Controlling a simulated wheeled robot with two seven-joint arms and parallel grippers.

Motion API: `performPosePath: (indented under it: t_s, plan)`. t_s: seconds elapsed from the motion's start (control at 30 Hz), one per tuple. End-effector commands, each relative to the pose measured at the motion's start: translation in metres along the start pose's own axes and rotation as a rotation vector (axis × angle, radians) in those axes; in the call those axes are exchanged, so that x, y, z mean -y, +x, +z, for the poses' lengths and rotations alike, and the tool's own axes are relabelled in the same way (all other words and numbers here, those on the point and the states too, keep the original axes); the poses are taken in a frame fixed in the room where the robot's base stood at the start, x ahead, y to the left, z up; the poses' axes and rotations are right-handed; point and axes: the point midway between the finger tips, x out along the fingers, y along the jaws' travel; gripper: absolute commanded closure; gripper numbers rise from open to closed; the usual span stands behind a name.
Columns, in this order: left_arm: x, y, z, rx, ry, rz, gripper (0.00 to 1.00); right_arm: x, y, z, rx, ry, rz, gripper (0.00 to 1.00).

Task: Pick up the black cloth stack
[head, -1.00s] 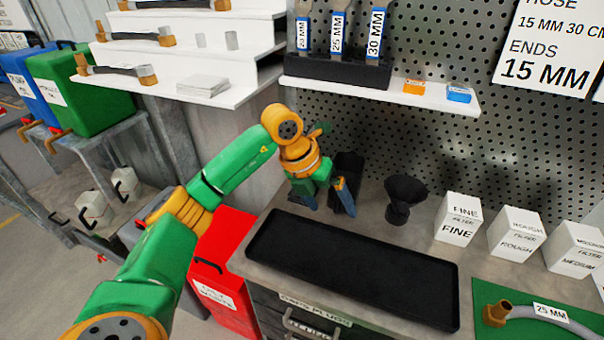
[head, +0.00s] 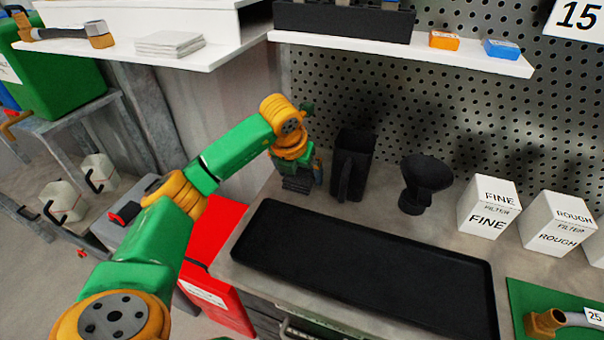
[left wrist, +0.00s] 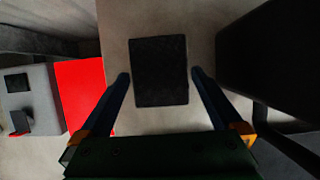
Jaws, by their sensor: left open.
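The black cloth stack (head: 297,185) lies on the grey bench top, left of the black jug and behind the black tray. In the left wrist view the stack (left wrist: 160,70) is a flat dark rectangle between the fingers. My left gripper (head: 303,172) points down just over the stack and partly hides it in the head view. In the left wrist view my left gripper (left wrist: 160,76) is open, one finger on each side of the stack, with a narrow gap to each edge. My right gripper is not in view.
A black jug (head: 352,165) stands close to the right of my gripper. A black funnel (head: 424,180), white filter boxes (head: 488,207) and a long black tray (head: 365,265) share the bench. A white shelf (head: 450,55) hangs above. A red bin (head: 215,255) stands left of the bench.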

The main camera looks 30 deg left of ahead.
Motion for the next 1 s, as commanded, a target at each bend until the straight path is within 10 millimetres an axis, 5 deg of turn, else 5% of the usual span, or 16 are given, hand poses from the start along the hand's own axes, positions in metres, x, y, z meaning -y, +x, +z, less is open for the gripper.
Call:
performPosePath:
  t_s: [0.17, 0.43, 0.77, 1.0]
  plan:
    - [0.0, 0.002, 0.0, 0.001, 0.0, 0.0, 0.0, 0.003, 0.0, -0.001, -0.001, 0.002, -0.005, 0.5]
    - [0.0, 0.001, 0.0, 0.0, 0.0, 0.0, 0.68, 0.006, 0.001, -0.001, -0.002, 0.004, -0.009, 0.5]
    - [-0.002, -0.003, 0.0, 0.002, 0.0, -0.001, 0.68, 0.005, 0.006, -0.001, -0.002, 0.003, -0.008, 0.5]
    - [-0.002, -0.04, 0.015, 0.006, 0.0, -0.002, 0.68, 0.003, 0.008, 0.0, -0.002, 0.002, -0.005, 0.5]
